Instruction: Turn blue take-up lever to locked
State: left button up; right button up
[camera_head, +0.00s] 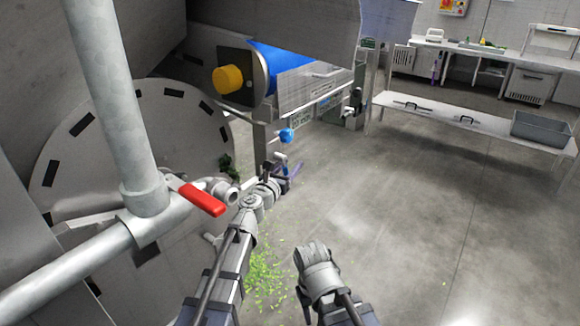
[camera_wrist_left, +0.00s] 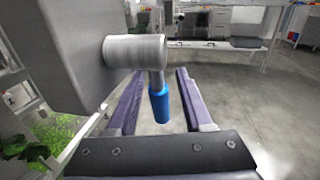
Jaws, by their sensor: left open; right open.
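The take-up lever has a blue grip (camera_wrist_left: 159,104) hanging down on a short metal stem from a grey cylindrical hub (camera_wrist_left: 135,50). In the left wrist view, my left gripper (camera_wrist_left: 158,108) is open, with one purple finger on each side of the blue grip. I see a gap on both sides. In the head view, my left gripper (camera_head: 289,172) is small beside the machine's frame, just below a round blue knob (camera_head: 287,135). My right gripper (camera_head: 314,255) is low in the head view, over bare floor, away from the lever; its fingers are hard to make out.
A red-handled valve (camera_head: 202,199) on thick pipes stands close to my left arm. A yellow knob (camera_head: 228,79) and a blue roller (camera_head: 268,62) sit above. Green scraps (camera_head: 262,275) lie on the floor. A steel table (camera_head: 470,126) stands at the back right; floor before it is clear.

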pick_arm(q)
grip_shut()
dwell(1.3)
